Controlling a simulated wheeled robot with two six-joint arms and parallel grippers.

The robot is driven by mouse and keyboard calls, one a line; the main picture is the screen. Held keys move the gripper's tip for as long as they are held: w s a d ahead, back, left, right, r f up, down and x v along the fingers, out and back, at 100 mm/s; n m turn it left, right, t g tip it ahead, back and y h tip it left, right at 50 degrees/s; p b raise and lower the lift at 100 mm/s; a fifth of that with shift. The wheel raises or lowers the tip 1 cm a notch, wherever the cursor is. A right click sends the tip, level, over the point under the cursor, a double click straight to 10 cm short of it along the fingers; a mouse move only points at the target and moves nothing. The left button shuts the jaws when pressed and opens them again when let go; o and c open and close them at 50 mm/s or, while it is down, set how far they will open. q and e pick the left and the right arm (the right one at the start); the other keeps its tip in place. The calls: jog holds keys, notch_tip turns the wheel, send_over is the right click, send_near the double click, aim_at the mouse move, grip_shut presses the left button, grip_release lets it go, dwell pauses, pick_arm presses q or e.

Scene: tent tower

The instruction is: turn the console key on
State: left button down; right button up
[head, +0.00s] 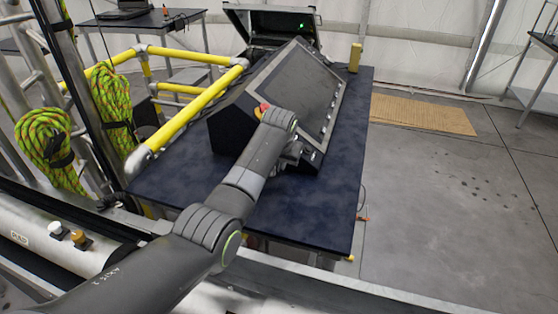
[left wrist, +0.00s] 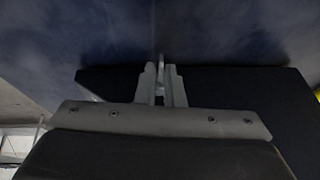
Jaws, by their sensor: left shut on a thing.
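The console (head: 302,82) is a dark box with a large sloped screen, standing on a blue-black table (head: 335,205). My left arm reaches across to the console's near lower corner. My left gripper (head: 293,157) is there, mostly hidden behind my own wrist. In the left wrist view the gripper (left wrist: 161,78) is shut on a thin grey piece, the console key (left wrist: 160,63), at the dark console side (left wrist: 235,92). The key is small and mostly covered by the fingers; which way it is turned cannot be told. My right gripper is not in view.
A yellow rail (head: 195,112) runs along the table's left side. A red button (head: 264,107) shows beside my wrist. The table's right part is clear.

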pick_arm(q)
jog(key=shift+s+d+f+m+t+y, duration=0.1)
jog(key=shift+d+m+t+y, duration=0.1)
jog(key=shift+y, duration=0.3)
jog(key=shift+s+d+m+t+y, duration=0.1)
jog(key=shift+t+y, duration=0.1)
jog(key=shift+y, duration=0.3)
jog(key=shift+d+f+t+y+b, duration=0.15)
jog(key=shift+t+y+b, duration=0.15)
jog(key=shift+y+b, duration=0.55)
jog(key=shift+m+t+y+b, duration=0.3)
jog(key=shift+y+b, duration=0.2)
jog(key=shift+y, duration=0.15)
jog(key=c, duration=1.6)
grip_release()
